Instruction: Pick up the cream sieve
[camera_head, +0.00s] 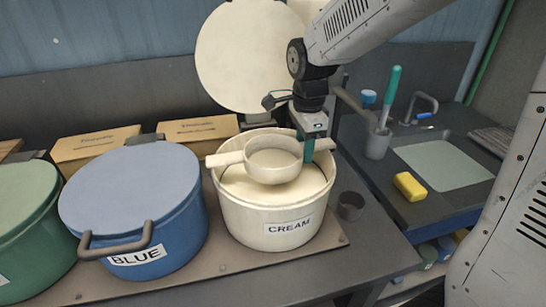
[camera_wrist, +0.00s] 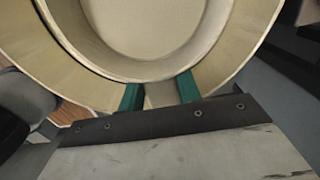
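The cream sieve (camera_head: 273,160), a round pan with a handle on each side, sits at the mouth of the cream pot (camera_head: 288,226) labelled CREAM. Its left handle (camera_head: 225,159) reaches over the pot's rim. My gripper (camera_head: 309,147) is at the sieve's right side, pointing down at the right handle. In the wrist view, the two teal fingers (camera_wrist: 160,94) stand on either side of that handle, close against the sieve's bowl (camera_wrist: 150,30). I cannot tell whether they press on the handle. I also cannot tell whether the sieve rests on the rim or hangs just above it.
A blue lidded pot (camera_head: 138,200) and a green one (camera_head: 30,215) stand to the left. A round cream lid (camera_head: 245,55) leans upright behind. A small dark cup (camera_head: 350,206) is close on the right. A sink (camera_head: 443,165) and yellow sponge (camera_head: 409,186) lie further right.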

